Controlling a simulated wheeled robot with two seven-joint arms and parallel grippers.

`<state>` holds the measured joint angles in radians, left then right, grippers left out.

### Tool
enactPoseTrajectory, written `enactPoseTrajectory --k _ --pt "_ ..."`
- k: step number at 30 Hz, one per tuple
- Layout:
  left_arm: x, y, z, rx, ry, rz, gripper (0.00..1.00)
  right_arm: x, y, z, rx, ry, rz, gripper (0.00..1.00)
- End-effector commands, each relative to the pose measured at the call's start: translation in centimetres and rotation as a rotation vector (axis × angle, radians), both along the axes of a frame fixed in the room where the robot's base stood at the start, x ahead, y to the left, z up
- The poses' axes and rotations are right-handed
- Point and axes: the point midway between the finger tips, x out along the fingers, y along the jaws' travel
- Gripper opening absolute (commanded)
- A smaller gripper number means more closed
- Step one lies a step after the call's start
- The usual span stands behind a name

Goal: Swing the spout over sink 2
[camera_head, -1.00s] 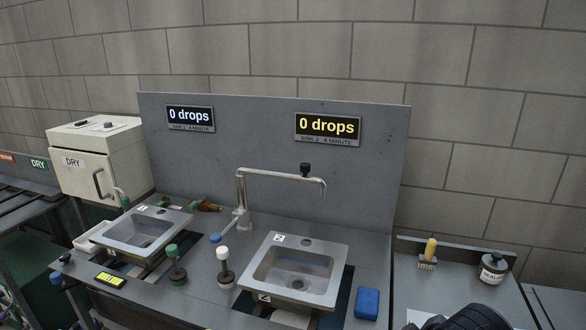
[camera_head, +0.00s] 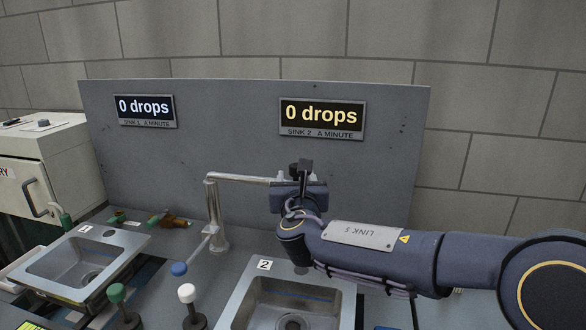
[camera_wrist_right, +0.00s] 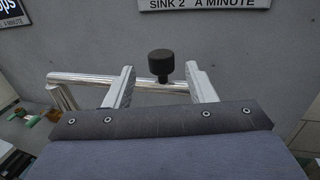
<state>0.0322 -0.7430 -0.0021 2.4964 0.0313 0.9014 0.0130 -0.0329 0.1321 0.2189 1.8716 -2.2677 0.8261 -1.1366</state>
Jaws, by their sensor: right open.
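The metal spout (camera_head: 240,179) runs right from its upright pipe (camera_head: 214,215), above the counter behind sink 2 (camera_head: 283,272). Its right end is hidden behind my right gripper in the head view. In the right wrist view, the black knob (camera_wrist_right: 160,64) stands up from the spout's horizontal pipe (camera_wrist_right: 90,79). My right gripper (camera_head: 292,182) is at the spout's outer part. In the right wrist view its two fingers (camera_wrist_right: 162,84) are open, with the knob showing between them and no clear contact. My left gripper is not in view.
Sink 1 (camera_head: 82,262) lies to the left. A blue-tipped lever (camera_head: 180,268), a white knob (camera_head: 187,293) and a green knob (camera_head: 117,292) stand in front of the spout. The grey back panel (camera_head: 240,125) carries two displays reading 0 drops.

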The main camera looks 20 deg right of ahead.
Motion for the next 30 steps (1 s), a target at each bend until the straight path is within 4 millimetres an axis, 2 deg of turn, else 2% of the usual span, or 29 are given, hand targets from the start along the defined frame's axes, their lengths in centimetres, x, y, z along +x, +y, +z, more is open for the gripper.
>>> enactPoseTrajectory --k 3,9,13,21,30 --pt "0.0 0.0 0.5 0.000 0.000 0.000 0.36 2.0 -0.9 0.1 0.003 0.002 -0.002 0.50" --pt "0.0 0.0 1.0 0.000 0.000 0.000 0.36 4.3 -1.8 0.0 0.004 0.002 -0.002 0.50" --pt "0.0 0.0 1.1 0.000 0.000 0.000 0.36 5.0 -2.2 0.0 0.005 0.001 -0.003 0.50" --pt "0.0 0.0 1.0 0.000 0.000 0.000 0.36 5.1 -2.2 -0.1 0.005 0.001 -0.002 0.49" --pt "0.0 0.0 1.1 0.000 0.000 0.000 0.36 5.1 -2.2 -0.1 0.005 0.001 -0.002 0.10"
